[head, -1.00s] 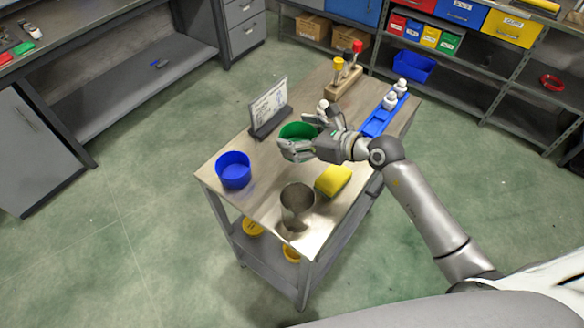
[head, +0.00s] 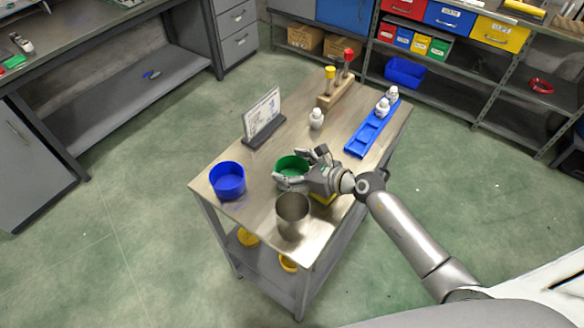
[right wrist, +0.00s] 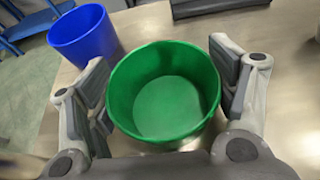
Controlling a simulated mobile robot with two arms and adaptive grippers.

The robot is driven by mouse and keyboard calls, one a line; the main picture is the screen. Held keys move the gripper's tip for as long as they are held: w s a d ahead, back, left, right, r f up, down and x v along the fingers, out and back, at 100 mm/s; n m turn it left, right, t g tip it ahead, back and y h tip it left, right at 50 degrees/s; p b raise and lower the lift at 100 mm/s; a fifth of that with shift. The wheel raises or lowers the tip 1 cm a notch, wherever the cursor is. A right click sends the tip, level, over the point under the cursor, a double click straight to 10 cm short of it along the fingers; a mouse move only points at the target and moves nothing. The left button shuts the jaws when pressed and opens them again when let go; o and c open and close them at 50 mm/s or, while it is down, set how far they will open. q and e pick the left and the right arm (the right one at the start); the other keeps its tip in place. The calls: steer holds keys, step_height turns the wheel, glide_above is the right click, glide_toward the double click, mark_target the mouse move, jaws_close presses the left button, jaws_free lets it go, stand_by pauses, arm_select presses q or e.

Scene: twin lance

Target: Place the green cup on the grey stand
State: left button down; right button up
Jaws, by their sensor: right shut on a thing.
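The green cup (head: 291,166) is between the fingers of my right gripper (head: 302,168), which is shut on it. In the right wrist view the cup (right wrist: 165,95) is upright and looks empty, with a finger on each side. I cannot tell how far its base is above the tabletop. A grey metal cylinder (head: 293,216), which may be the grey stand, is upright on the table near its front edge, just in front of the cup. My left gripper is not in view.
A blue cup (head: 228,181) stands left on the table (head: 262,228). Behind are a sign (head: 262,115), a white bottle (head: 316,118), a wooden block with tools (head: 337,95) and a blue rack (head: 371,134). A yellow block (head: 325,198) is mostly hidden under my gripper.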

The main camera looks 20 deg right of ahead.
steer(key=o, duration=1)
steer(key=shift+f, duration=0.1)
steer(key=shift+r, duration=0.2)
steer(key=b+v, duration=0.1)
steer(key=v, duration=0.4)
steer(key=b+v, duration=0.1)
steer(key=v, duration=0.4)
steer(key=shift+s+d+f, duration=0.1)
steer(key=shift+s+d, duration=0.15)
steer(key=shift+s+d+r, duration=0.35)
steer(key=shift+s+r, duration=0.1)
steer(key=shift+s, duration=0.05)
